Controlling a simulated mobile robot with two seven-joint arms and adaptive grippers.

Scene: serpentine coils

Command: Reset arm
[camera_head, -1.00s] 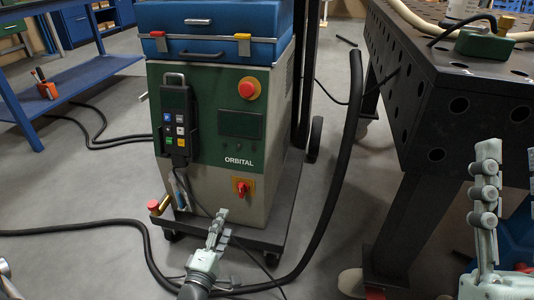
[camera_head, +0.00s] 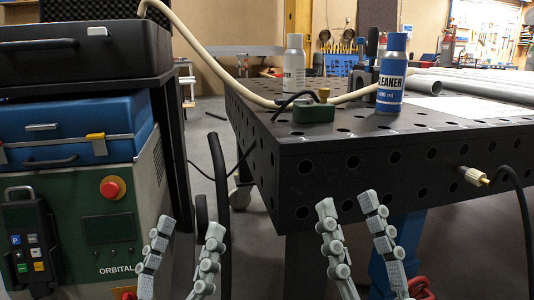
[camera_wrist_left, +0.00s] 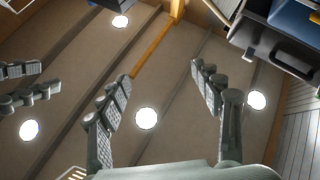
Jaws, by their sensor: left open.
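My left gripper (camera_head: 187,226) is at the lower left of the head view. Its two grey fingers point up and stand apart, with nothing between them. My right gripper (camera_head: 348,203) is to its right, in front of the dark table's near side. Its fingers also point up, apart and empty. In the left wrist view, the left gripper (camera_wrist_left: 161,76) is open against a ceiling with round lamps. Fingers of the other gripper (camera_wrist_left: 22,87) show at that view's left edge.
The green and grey ORBITAL machine (camera_head: 106,253) stands at the left under a blue case (camera_head: 70,122). The perforated table (camera_head: 345,140) carries a blue cleaner can (camera_head: 391,80), a grey can (camera_head: 294,66), a green block (camera_head: 314,112) and pipes (camera_head: 480,84). A cable with a brass connector (camera_head: 475,177) is at right.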

